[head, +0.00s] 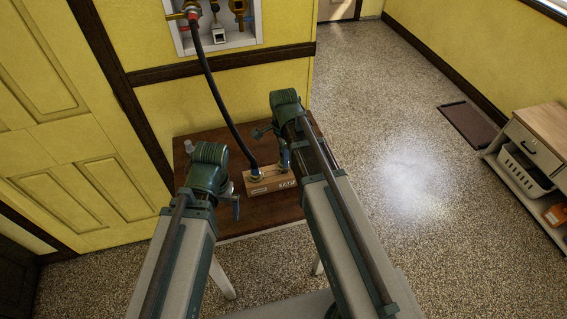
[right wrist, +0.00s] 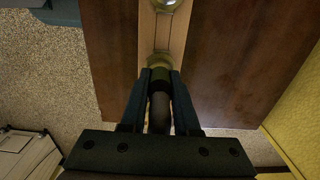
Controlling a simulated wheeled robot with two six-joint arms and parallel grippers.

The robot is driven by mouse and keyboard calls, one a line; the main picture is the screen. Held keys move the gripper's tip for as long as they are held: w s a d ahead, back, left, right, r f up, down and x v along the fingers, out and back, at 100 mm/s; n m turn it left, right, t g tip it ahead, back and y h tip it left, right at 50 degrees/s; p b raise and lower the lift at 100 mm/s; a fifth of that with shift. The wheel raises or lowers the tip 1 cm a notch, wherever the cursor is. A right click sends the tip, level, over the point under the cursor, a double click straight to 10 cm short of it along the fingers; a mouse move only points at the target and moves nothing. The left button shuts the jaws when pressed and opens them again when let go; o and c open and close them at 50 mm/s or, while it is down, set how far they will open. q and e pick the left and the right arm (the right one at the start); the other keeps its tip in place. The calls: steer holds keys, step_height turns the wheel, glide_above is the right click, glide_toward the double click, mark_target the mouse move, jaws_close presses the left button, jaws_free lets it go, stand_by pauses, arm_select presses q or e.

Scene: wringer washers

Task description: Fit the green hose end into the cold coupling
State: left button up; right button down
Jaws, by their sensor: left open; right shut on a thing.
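My right gripper (right wrist: 160,78) is shut on a hose end with an olive-green collar (right wrist: 161,76); a dark hose piece (right wrist: 159,110) runs back between the fingers. In the head view my right gripper (head: 284,160) is low over the right end of a pale wooden block (head: 270,182) on the brown table. I cannot tell whether the held end sits in the block or just above it. A valve box (head: 220,40) on the wall holds fittings with red and blue parts; the top is cut off, so the cold coupling is not clearly shown. My left gripper (head: 236,207) is open beside the block.
A black hose (head: 213,90) hangs from the box's left fitting to the block's left end. The brown table (head: 190,165) stands against the yellow wall. A low cabinet (head: 530,150) with a basket is far right. The speckled floor between is clear apart from a dark mat (head: 470,124).

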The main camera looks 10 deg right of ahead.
steer(key=shift+r+p, duration=1.65)
steer(key=shift+r, duration=0.2)
steer(key=shift+f, duration=0.1)
